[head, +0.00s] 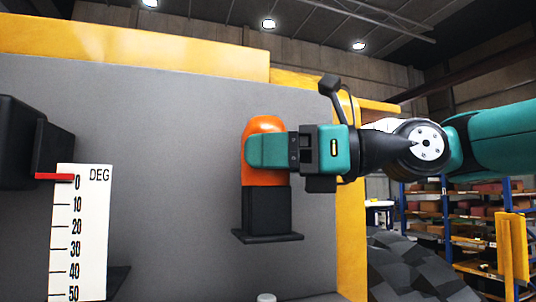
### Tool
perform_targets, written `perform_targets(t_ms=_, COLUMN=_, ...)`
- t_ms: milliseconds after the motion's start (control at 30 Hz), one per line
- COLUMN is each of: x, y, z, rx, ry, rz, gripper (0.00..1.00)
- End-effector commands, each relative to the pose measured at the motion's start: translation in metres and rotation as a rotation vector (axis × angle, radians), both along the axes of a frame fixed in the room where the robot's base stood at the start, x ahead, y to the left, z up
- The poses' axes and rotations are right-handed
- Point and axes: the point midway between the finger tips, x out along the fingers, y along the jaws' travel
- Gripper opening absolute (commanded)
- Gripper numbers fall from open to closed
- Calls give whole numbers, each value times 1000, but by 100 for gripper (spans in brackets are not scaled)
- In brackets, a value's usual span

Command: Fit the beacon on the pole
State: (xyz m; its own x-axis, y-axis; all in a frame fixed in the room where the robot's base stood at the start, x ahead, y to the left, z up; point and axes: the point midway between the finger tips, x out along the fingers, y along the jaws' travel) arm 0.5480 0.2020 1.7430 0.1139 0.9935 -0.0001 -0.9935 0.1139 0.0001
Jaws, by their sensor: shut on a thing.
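The beacon is an orange dome (265,126) on a black neck and a flat black foot plate (267,237). My gripper (264,150) reaches in from the right and is shut on the orange dome. One teal finger lies across its near side; the far finger is hidden. The beacon hangs upright. A small pale round top (266,298) shows at the bottom edge, below the foot plate and apart from it. It looks like the top of the pole; the rest is out of frame.
A grey panel (160,120) with yellow edges (130,47) stands behind the beacon. At left are a black block (20,145) and a white degree scale (80,235) with a red pointer (53,176) near 0. Dark blocks (410,268) and shelves (472,215) stand at right.

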Motion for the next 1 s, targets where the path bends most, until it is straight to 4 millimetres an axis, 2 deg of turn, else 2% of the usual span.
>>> perform_targets(t_ms=267, x=0, y=-1, z=-13, rx=-1, ry=-1, rz=0, gripper=33)
perform_targets(t_ms=700, x=0, y=-1, z=-54, rx=0, ry=-1, rz=-1, gripper=33)
perform_targets(t_ms=1000, x=0, y=-1, z=-58, rx=0, ry=-2, rz=-1, gripper=33)
